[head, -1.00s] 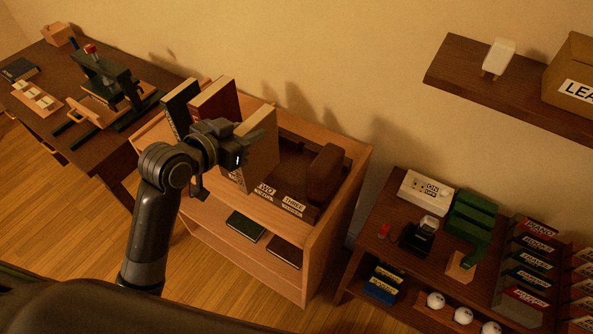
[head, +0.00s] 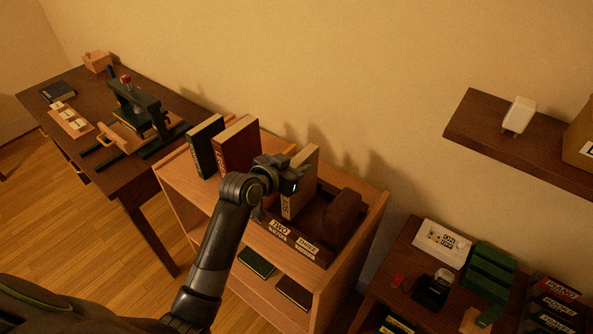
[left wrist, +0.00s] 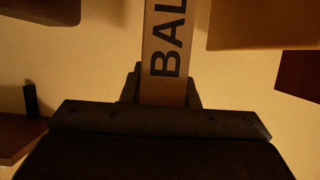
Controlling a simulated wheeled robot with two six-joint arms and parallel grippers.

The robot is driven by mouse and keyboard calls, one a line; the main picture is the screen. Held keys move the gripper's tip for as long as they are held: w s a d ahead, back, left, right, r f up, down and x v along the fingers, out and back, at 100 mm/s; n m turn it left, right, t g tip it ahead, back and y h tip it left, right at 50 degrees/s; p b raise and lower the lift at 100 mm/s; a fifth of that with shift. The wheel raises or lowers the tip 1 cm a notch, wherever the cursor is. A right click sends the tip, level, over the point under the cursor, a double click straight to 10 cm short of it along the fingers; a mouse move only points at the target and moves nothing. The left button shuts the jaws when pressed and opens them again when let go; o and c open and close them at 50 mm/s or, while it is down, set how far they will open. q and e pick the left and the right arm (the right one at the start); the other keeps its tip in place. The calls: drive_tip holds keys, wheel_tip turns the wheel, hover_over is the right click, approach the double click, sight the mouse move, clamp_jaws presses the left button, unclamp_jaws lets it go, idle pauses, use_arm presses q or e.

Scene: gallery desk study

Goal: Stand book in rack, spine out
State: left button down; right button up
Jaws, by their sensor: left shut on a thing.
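My left gripper (head: 296,178) is shut on a tan book (head: 303,170). The book stands roughly upright with its lettered spine toward the front; in the left wrist view the spine (left wrist: 165,45) reads "BAL" between the fingers. The dark brown rack (head: 327,252) on top of the wooden bookcase has labels TWO (head: 280,229) and THREE (head: 307,247). The book's lower end is at the rack, behind label TWO. I cannot tell whether it rests on the rack floor. The rack's left part is hidden by my arm. My right gripper is not in view.
A dark green book (head: 206,147) and a dark red book (head: 238,148) stand left of my gripper. A brown block (head: 342,213) stands at the rack's right. Two books lie on the lower shelf (head: 262,287). A wall shelf (head: 480,122) is at upper right.

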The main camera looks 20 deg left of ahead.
use_arm(q)
drive_tip(key=shift+f, duration=0.8)
drive_tip(key=shift+f, duration=0.15)
drive_tip(key=c, duration=1.1)
unclamp_jaws()
drive_tip(key=b+v, duration=0.1)
drive_tip(key=v, duration=1.1)
